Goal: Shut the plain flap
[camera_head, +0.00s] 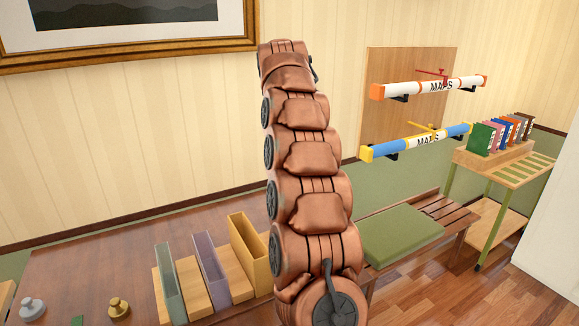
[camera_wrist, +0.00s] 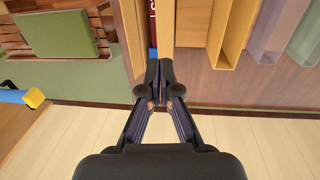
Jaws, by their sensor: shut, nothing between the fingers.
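In the wrist view my gripper (camera_wrist: 160,78) is shut and empty, its fingertips together at the middle. Just beyond the tips stand upright pale wooden panels, one on the left (camera_wrist: 131,40) and a narrow one (camera_wrist: 167,22) on the right. A narrow gap between them shows a dark red strip with pale marks and some blue. I cannot tell which panel is the plain flap, or whether the fingertips touch one. In the head view my arm covers this spot, and my gripper does not show.
Grey, purple and yellow upright holders (camera_head: 248,254) stand on the brown table (camera_head: 75,255), near two weights. A bench with a green cushion (camera_head: 400,234) is to the right. Two map tubes (camera_head: 428,87) hang on the wall. A cart (camera_head: 505,165) carries several books.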

